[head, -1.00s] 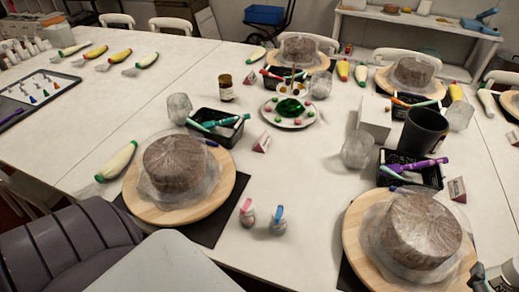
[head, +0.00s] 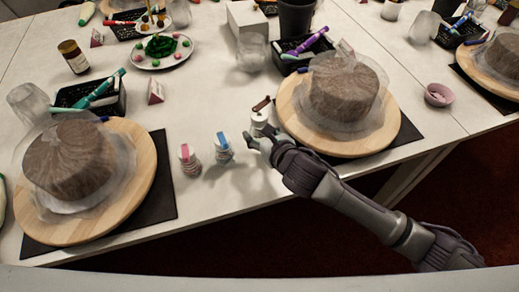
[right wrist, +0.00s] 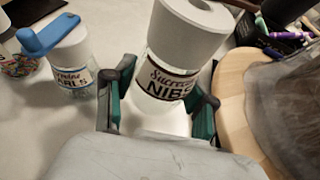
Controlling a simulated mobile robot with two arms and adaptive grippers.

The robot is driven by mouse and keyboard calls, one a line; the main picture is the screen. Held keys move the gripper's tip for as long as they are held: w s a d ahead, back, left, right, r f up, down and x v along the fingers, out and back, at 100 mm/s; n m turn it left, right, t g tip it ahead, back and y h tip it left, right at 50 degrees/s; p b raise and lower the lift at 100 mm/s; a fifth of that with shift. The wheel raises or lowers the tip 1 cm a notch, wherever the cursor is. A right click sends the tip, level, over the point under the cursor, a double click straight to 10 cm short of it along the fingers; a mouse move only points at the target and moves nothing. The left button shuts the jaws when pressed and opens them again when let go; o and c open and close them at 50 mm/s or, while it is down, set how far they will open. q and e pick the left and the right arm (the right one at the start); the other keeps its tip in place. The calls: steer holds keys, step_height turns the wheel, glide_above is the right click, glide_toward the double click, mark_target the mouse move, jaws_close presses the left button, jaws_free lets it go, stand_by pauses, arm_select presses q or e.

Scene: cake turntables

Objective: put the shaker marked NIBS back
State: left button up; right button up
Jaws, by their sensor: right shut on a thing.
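The white shaker marked NIBS (right wrist: 165,83) is upright between the fingers of my right gripper (right wrist: 158,112), which is shut on it. In the head view the shaker (head: 259,120) has a brown piece at its top, and my right gripper (head: 262,142) holds it from the near side. I cannot tell whether its base touches the table. Just left of it stands a shaker with a blue lid (head: 223,150), which also shows in the right wrist view (right wrist: 72,55). A shaker with a pink lid (head: 189,162) stands further left. My left gripper is out of view.
A wrapped cake on a wooden turntable (head: 375,132) stands close right of the held shaker. Another turntable (head: 143,180) is at the left. Black baskets of pens (head: 116,101) stand behind. The white table (head: 195,105) is clear behind the shakers.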

step_height(320, 180, down, 2)
steer(key=shift+a+f, duration=0.1)
steer(key=shift+f, duration=0.15)
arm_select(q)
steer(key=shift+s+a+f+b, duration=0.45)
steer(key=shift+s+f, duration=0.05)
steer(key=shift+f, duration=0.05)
arm_select(e)
steer(key=shift+f, duration=1.5)
steer(key=shift+f, duration=0.2)
steer(key=o, duration=1.3)
steer(key=shift+r, duration=0.1)
